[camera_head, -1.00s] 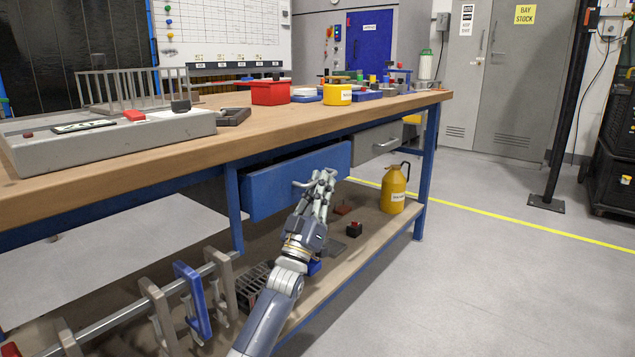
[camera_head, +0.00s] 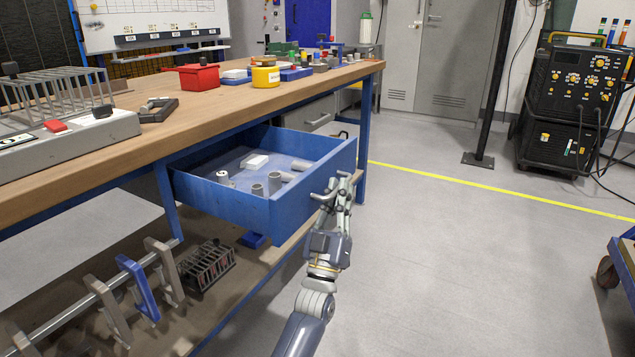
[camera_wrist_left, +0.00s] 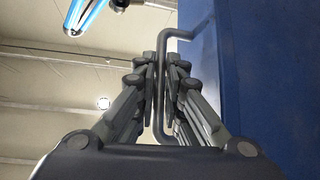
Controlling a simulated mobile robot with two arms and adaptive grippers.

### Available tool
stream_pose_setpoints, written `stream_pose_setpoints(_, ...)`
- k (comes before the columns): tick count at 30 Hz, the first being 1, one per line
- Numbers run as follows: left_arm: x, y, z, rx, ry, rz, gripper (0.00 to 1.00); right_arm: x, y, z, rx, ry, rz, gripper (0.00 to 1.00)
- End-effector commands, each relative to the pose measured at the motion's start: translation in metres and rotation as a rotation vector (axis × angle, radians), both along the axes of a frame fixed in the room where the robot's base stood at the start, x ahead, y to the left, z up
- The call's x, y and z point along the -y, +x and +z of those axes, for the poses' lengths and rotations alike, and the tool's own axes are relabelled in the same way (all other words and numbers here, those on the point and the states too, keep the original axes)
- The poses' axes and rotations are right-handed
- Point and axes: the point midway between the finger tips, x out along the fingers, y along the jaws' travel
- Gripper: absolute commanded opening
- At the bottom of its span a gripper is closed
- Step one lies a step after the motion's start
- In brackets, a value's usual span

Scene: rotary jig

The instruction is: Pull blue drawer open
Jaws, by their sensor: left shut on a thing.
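The blue drawer (camera_head: 315,190) is pulled well out from under the wooden workbench in the head view. Inside it lie several grey cylindrical parts and a white block (camera_head: 255,161). My left gripper (camera_head: 335,190) is at the drawer front, shut on its handle. In the left wrist view the fingers (camera_wrist_left: 163,100) close on both sides of the grey bent bar handle (camera_wrist_left: 163,50), beside the blue drawer front (camera_wrist_left: 265,80). In the head view the fingers partly hide the handle. My right gripper is not in view.
The workbench (camera_head: 205,107) carries a red box (camera_head: 199,77), a yellow container (camera_head: 265,75) and a grey fixture. Clamps hang on a rail at lower left. The floor right of the drawer is clear.

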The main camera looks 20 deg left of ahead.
Motion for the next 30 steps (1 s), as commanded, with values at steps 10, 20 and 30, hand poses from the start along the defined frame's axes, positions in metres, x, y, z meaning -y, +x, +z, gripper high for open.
stream_pose_setpoints(10, 0.021, -0.002, -0.001, 0.001, 0.001, 0.002, 0.0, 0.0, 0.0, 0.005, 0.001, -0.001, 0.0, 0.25)
stream_pose_setpoints(20, 0.021, -0.002, -0.002, 0.0, 0.0, 0.001, 0.0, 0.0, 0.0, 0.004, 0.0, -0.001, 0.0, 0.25)
stream_pose_setpoints(30, 0.021, -0.002, -0.001, 0.0, 0.0, 0.001, 0.18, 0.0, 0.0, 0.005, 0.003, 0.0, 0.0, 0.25)
